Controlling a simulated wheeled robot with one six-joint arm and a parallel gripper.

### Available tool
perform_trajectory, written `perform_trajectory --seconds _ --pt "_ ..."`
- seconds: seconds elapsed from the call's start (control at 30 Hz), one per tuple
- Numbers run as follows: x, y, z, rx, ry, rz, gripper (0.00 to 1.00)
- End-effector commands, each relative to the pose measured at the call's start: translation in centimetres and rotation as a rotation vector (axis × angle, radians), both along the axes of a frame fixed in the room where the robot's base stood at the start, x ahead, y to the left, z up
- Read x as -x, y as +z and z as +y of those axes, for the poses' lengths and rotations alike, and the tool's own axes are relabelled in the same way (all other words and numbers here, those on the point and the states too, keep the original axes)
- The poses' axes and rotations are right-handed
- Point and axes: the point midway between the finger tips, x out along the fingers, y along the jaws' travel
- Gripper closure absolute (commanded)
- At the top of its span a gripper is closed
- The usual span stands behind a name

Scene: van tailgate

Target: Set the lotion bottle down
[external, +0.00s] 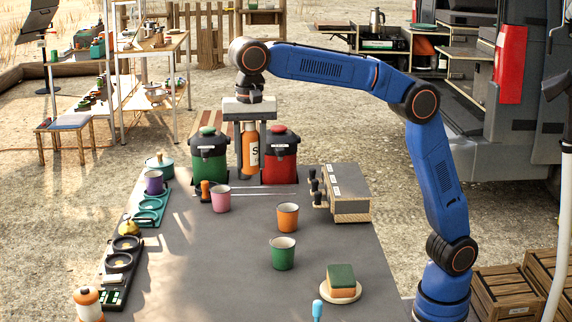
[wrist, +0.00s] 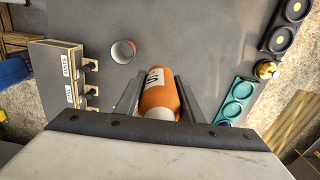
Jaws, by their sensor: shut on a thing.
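The lotion bottle (external: 250,150) is orange with a white label. It hangs upright between the fingers of my gripper (external: 250,162), at the far end of the grey table (external: 225,275). A green lidded canister (external: 209,160) stands to its left and a red one (external: 281,163) to its right. In the wrist view the bottle (wrist: 158,92) sits between both fingers of my gripper (wrist: 158,84), which are shut on it. I cannot tell whether its base touches the surface.
A pink mug (external: 221,200), an orange mug (external: 288,217) and a green mug (external: 283,253) stand on the table. A box with knobs (external: 340,192) is at the right. Teal (external: 150,208) and black (external: 122,265) trays line the left edge. The table's middle front is clear.

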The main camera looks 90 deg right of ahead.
Motion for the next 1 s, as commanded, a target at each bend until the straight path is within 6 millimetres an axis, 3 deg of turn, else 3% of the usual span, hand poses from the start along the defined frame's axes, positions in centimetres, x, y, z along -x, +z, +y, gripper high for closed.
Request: perform_trajectory --seconds 0.23,0.47,0.7,1.0 --pt "2.0 0.8 -8.3 0.000 -0.113 -0.001 0.90" --pt "5.4 1.2 -16.5 -0.001 -0.236 0.000 0.90" --pt "10.1 1.1 -23.9 0.000 -0.365 0.000 0.90" --pt "17.3 0.5 -31.4 0.000 -0.525 0.000 0.90"
